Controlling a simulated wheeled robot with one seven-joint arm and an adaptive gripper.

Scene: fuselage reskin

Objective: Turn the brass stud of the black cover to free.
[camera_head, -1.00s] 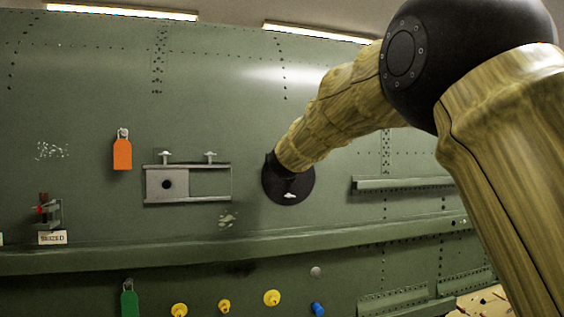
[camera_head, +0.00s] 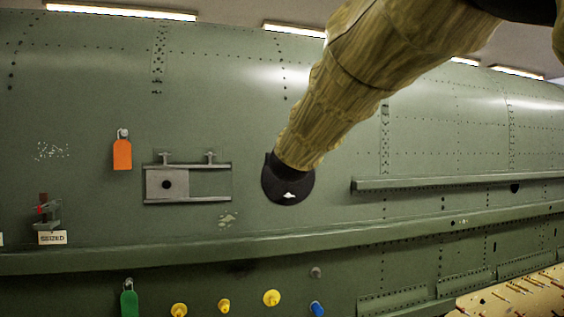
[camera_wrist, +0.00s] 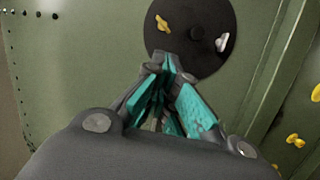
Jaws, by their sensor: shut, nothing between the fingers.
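The round black cover (camera_head: 304,189) sits on the green fuselage skin, and it fills the top of the wrist view (camera_wrist: 207,62). Its brass stud (camera_wrist: 162,24) is at the left of the cover in the wrist view; my arm hides it in the head view. A pale silver stud (camera_wrist: 222,42) is at the cover's right, also visible in the head view (camera_head: 289,195).
A grey sliding-plate frame (camera_head: 215,182) and an orange tag (camera_head: 122,154) are left of the cover. A ledge (camera_head: 430,184) runs to the right. Yellow knobs (camera_head: 271,298) and a blue one (camera_head: 317,309) lie below the long rail (camera_head: 200,252).

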